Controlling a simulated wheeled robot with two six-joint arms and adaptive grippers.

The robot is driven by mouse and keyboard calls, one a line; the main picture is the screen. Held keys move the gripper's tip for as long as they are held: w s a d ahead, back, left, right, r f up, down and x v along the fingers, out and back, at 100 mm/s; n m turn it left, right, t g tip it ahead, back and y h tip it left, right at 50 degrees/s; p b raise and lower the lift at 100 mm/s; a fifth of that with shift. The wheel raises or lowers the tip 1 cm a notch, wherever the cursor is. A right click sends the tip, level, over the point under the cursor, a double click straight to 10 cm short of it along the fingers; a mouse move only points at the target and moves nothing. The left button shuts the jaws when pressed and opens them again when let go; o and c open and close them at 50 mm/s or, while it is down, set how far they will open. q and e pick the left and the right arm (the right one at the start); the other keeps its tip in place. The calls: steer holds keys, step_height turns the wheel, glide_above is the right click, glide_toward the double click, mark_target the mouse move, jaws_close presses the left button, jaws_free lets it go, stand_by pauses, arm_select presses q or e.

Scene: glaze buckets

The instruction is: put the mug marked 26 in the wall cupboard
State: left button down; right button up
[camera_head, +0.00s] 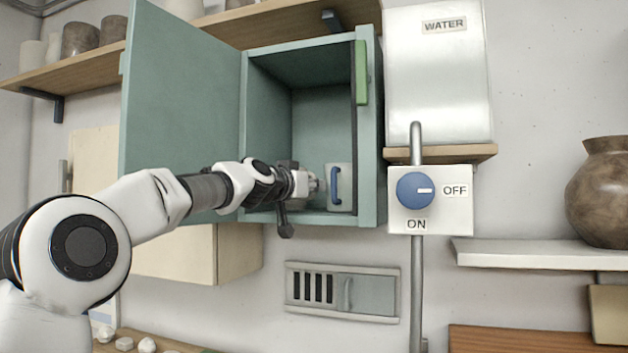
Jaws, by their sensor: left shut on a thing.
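The wall cupboard (371,150) is green, and its door (180,110) stands wide open to the left. A pale mug (346,200) with a blue handle is inside, low at the right, close to the cupboard floor. No number can be read on it from here. My left gripper (316,184) reaches into the cupboard from the left and is shut at the mug's handle side. The fingertips are small and partly hidden. I cannot tell whether the mug's base touches the cupboard floor. My right gripper is not in view.
The open door stands behind my left arm. Right of the cupboard are a water tank (437,85) and a switch box (450,215) with a blue knob and a pipe. A wooden shelf (225,22) runs above. A brown vase (603,195) stands far right.

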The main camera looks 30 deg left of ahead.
arm_select(q)
steer(key=shift+w+a+f, duration=0.3)
steer(key=shift+w+a, duration=0.15)
steer(key=shift+w, duration=0.25)
steer(key=shift+s, duration=0.15)
steer(key=c, duration=1.6)
jaws_free()
steer(key=shift+d+f, duration=0.1)
steer(key=shift+c, duration=0.2)
steer(key=o, duration=0.4)
steer(key=shift+o, duration=0.2)
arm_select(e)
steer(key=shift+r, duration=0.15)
